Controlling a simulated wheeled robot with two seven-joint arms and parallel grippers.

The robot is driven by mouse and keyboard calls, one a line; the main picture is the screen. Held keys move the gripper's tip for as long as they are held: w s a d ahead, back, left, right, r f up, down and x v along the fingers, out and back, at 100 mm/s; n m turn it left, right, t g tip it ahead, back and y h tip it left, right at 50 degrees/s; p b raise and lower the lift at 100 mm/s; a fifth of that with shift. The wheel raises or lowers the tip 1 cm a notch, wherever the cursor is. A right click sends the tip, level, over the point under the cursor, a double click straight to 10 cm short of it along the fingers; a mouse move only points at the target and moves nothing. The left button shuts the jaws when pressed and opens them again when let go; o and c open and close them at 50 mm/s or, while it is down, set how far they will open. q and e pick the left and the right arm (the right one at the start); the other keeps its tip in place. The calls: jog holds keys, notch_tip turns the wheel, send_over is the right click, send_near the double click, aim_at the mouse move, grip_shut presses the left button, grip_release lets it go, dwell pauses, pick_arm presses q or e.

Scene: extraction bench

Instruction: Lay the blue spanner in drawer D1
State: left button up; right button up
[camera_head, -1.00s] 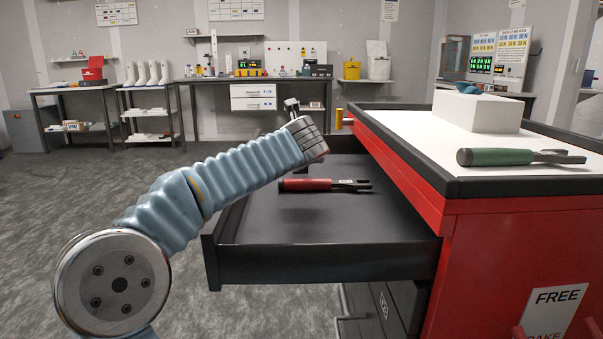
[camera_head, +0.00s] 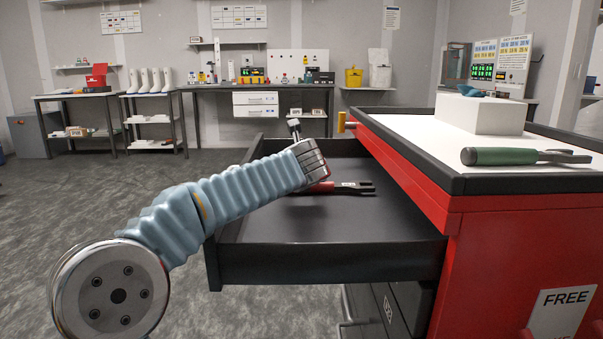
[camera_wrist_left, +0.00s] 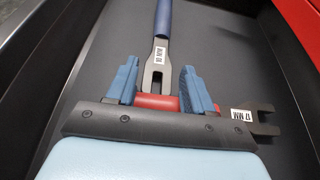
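The blue spanner (camera_wrist_left: 163,22) lies in the open drawer (camera_wrist_left: 233,52) in the left wrist view, handle pointing away and its labelled open jaw nearest me. My left gripper (camera_wrist_left: 160,82) is open, its blue fingers on either side of that jaw with gaps showing. In the head view the same drawer (camera_head: 330,264) is pulled out; my left gripper (camera_head: 316,172) reaches down into it, its fingertips hidden. The blue spanner is hidden there. A red spanner (camera_head: 350,188) lies crosswise in the drawer, its handle (camera_wrist_left: 158,102) just under my fingers. My right gripper is out of view.
The red cabinet (camera_head: 480,250) stands right of the drawer. On its white top are a green-handled tool (camera_head: 510,157) and a white block (camera_head: 478,115) with a blue item (camera_head: 470,91). The drawer's front floor is bare. Benches stand far behind.

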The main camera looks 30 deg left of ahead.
pick_arm(q)
jog(key=shift+o, duration=1)
jog(key=shift+r, duration=0.3)
jog(key=shift+r+p, duration=0.45)
jog(key=shift+r, duration=0.15)
jog(key=v, duration=1)
jog(key=shift+s+d+f, duration=0.1)
jog(key=shift+s+d, duration=0.15)
jog(key=shift+s, duration=0.1)
jog(key=shift+s+d, duration=0.3)
jog(key=shift+s, duration=0.2)
